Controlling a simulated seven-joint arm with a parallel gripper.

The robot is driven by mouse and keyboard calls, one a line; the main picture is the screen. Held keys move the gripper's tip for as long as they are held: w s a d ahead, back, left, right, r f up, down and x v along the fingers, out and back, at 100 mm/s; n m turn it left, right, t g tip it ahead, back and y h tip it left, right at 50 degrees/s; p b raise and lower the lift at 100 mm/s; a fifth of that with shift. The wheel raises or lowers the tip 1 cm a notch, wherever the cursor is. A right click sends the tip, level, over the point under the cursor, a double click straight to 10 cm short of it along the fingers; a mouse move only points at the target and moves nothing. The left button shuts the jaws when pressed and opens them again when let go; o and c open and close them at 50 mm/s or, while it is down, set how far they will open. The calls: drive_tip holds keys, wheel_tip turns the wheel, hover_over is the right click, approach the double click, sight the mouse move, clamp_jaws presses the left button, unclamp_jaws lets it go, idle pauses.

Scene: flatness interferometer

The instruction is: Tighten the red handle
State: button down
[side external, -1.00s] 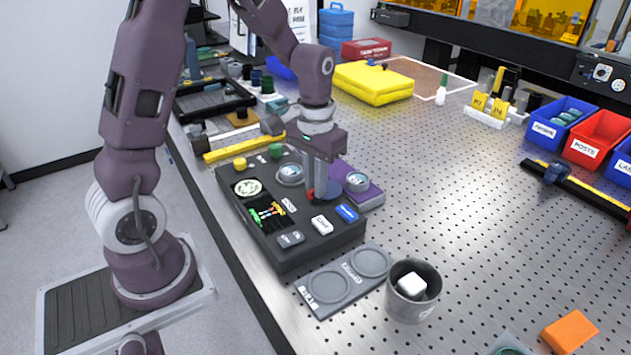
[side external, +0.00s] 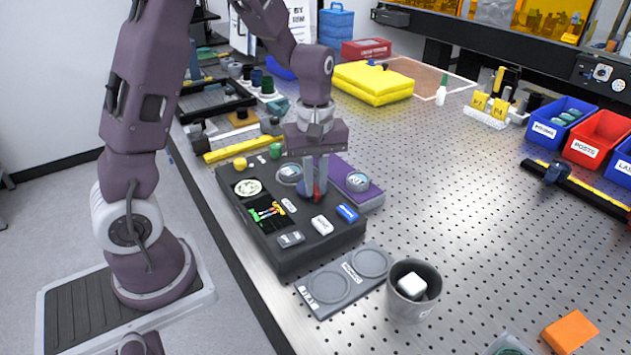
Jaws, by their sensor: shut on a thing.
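The red handle (side external: 317,191) is on the black instrument box (side external: 285,255), near its back right edge. Only a small red part shows between and below the fingers. My gripper (side external: 314,190) points straight down over it and is shut on the handle. The fingers hide most of it, so its exact angle cannot be told. A blue patch shows beside the red part.
Round glass-topped parts (side external: 289,173) stand near the handle, one on a purple block (side external: 350,180). A grey two-dish tray (side external: 320,304) and a grey cup (side external: 398,306) with a white block stand in front.

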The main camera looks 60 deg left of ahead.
sight(315, 187)
drive_tip(key=shift+n, duration=1.7)
drive_tip(key=c, duration=1.5)
unclamp_jaws()
drive_tip(key=shift+o, duration=0.2)
drive_tip(key=shift+r, duration=0.15)
wheel_tip(315, 187, up, 7)
drive_tip(key=shift+f, duration=0.1)
